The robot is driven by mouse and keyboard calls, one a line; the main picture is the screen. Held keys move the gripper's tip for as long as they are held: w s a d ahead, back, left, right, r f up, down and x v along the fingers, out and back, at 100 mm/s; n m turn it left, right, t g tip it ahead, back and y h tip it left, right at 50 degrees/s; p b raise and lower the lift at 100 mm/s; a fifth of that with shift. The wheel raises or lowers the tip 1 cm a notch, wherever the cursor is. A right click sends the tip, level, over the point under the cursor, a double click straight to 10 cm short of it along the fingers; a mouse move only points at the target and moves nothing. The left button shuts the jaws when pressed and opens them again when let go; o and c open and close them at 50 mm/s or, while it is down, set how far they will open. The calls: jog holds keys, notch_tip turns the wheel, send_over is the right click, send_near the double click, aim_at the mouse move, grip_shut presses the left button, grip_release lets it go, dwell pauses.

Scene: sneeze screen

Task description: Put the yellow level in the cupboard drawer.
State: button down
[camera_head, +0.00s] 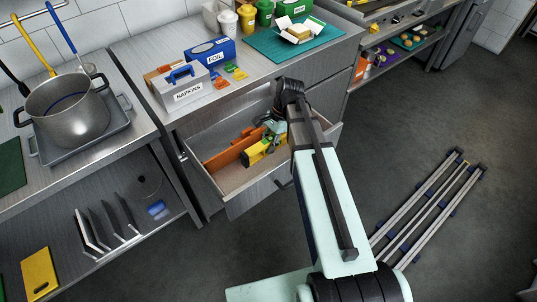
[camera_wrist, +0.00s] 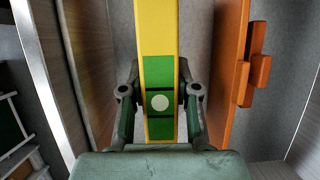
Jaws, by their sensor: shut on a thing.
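The yellow level (camera_head: 258,151) is in the open cupboard drawer (camera_head: 240,180), low between its walls. In the wrist view the level (camera_wrist: 157,45) runs lengthwise between my fingers, with a green section and a pale round spot. My gripper (camera_wrist: 160,108) is shut on the level, one finger on each side. In the head view my gripper (camera_head: 272,128) is inside the drawer opening, partly hidden by my arm. I cannot tell whether the level touches the drawer floor.
An orange tool (camera_head: 225,153) lies in the drawer beside the level; it also shows in the wrist view (camera_wrist: 229,70). A napkin box (camera_head: 188,92) and a blue foil box (camera_head: 210,52) stand on the counter above. A folded ladder (camera_head: 425,210) lies on the floor to the right.

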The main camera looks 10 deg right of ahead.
jog(key=shift+f+p, duration=0.45)
jog(key=shift+f, duration=3.05)
jog(key=c, duration=0.8)
grip_release()
jog(key=shift+f, duration=0.15)
jog(key=shift+c, duration=0.2)
jog(key=b+v, duration=0.2)
jog(key=v, duration=1)
jog(key=shift+r, duration=0.2)
